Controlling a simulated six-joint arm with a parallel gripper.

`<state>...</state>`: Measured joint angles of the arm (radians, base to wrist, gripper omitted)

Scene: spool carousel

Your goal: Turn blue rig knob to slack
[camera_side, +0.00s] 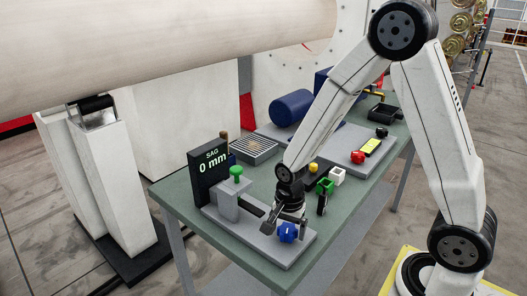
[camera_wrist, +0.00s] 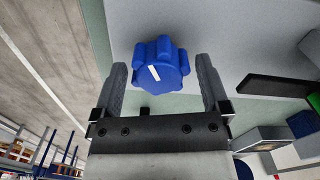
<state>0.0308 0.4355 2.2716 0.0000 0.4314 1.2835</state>
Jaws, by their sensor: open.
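The blue rig knob (camera_side: 287,232) stands at the front of a grey plate (camera_side: 262,240) on the green bench. It is lobed, with a white pointer line on its face. In the wrist view the knob (camera_wrist: 161,65) lies between and slightly beyond the two fingertips, with the white line slanting up-left to down-right. My gripper (camera_side: 285,222) is open above and around the knob's near area; its fingers (camera_wrist: 160,75) show gaps on both sides. No contact is visible. Any slack marking is not readable.
A display (camera_side: 210,165) reads "SAG 0 mm" behind the plate.

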